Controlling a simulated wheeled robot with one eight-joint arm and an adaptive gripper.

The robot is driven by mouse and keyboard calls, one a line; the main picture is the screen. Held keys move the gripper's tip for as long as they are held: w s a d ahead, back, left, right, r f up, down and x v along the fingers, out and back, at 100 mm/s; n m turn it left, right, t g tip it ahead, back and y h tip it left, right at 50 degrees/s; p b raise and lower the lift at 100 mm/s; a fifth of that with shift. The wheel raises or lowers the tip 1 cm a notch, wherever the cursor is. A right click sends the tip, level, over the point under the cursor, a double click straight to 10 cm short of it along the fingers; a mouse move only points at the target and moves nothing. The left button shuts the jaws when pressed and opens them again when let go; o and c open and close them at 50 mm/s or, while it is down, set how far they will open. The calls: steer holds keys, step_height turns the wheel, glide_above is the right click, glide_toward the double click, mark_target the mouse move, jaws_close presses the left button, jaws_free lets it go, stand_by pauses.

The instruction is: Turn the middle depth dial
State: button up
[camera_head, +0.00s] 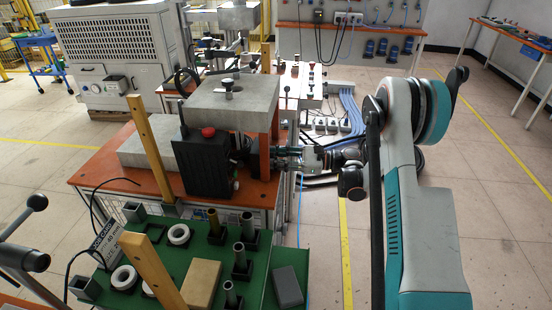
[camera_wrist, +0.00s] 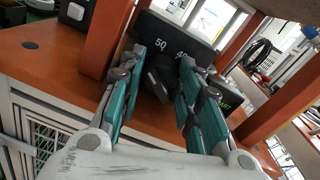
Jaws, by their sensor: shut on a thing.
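A dark plate with white numbers 50 and 40 (camera_wrist: 176,36) faces me in the wrist view, under the heater's grey block (camera_head: 232,100). A black dial knob (camera_wrist: 157,86) sits in front of it. My gripper (camera_wrist: 160,60) has its teal fingers on either side of this knob and is shut on it. The fingers hide part of the knob and the plate's lower right. In the head view my gripper (camera_head: 284,160) reaches in from the right beside the orange post; the dial is hard to make out there. No other dial shows clearly.
Orange posts (camera_wrist: 104,38) stand close on both sides of my gripper. A black control box (camera_head: 203,163) with a red button (camera_head: 208,132) stands left of it on the orange table (camera_head: 100,170). A green tray (camera_head: 200,255) holds rings, tubes and blocks in front. Floor is free at the right.

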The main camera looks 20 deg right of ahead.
steer(key=o, duration=1)
steer(key=shift+o, duration=0.2)
steer(key=v, duration=1.2)
